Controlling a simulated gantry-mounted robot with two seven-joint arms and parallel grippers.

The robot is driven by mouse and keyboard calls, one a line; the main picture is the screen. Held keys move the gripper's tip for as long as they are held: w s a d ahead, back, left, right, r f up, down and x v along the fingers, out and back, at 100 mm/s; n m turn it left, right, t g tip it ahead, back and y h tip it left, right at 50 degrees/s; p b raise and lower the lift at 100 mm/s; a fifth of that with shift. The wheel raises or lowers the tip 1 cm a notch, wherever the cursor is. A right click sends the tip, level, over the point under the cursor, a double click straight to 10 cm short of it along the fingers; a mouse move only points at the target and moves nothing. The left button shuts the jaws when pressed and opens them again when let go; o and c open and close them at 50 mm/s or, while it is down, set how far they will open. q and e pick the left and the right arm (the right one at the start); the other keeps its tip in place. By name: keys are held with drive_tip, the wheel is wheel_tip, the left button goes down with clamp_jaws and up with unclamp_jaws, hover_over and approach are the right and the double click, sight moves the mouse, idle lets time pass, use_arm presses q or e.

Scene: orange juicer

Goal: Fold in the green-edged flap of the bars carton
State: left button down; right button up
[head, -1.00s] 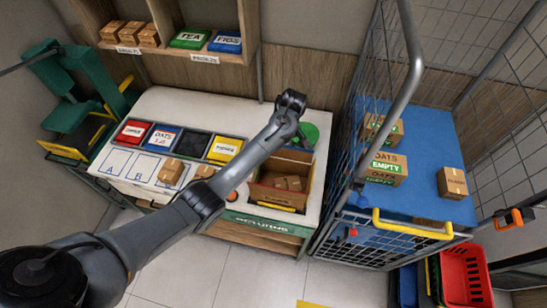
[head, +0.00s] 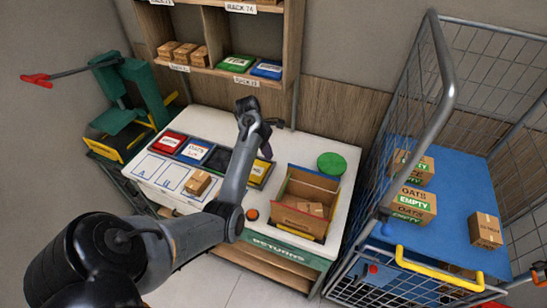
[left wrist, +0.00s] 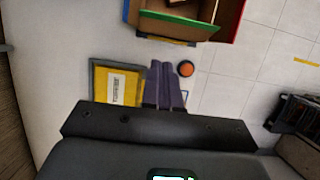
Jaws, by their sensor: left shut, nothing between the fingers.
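The bars carton (head: 300,213) stands open on the right part of the white bench, with small brown boxes (head: 311,209) inside. In the left wrist view its green-edged flap (left wrist: 180,24) sticks outward on the side facing my gripper. A red-edged flap (left wrist: 228,22) stands out to its right. My left gripper (head: 267,150) is over the bench, left of the carton in the head view. Its dark purple fingers (left wrist: 165,83) are together and empty, pointing toward the green-edged flap but apart from it. My right gripper is not in view.
A yellow-labelled bin (head: 258,172) and an orange button (head: 251,214) are close to my left gripper. A green disc (head: 331,163) lies behind the carton. A wire cage cart (head: 440,110) stands to the right. A shelf (head: 225,68) rises behind the bench.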

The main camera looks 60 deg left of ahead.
sight(287, 180)
use_arm(q)
drive_tip(key=shift+w+d+f+p, duration=0.15)
drive_tip(key=shift+w+d+f, duration=0.65)
drive_tip(key=shift+f, duration=0.8)
drive_tip(key=shift+w+d+f+p, duration=0.15)
drive_tip(key=shift+w+d+f, duration=0.6)
drive_tip(key=shift+f, duration=0.85)
drive_tip(key=shift+w+d+f+p, duration=0.15)
drive_tip(key=shift+w+d+f, duration=0.35)
drive_tip(key=shift+d+f, duration=0.8)
drive_tip(key=shift+w+a+f, duration=0.1)
drive_tip(key=shift+a+f, duration=0.2)
drive_tip(key=shift+a, duration=0.05)
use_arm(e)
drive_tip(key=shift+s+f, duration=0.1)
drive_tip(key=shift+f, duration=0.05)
use_arm(q)
drive_tip(key=shift+w+b, duration=0.15)
drive_tip(key=shift+b, duration=0.15)
drive_tip(key=shift+d+f+y, duration=0.1)
drive_tip(key=shift+d+y, duration=0.15)
drive_tip(key=shift+y, duration=0.05)
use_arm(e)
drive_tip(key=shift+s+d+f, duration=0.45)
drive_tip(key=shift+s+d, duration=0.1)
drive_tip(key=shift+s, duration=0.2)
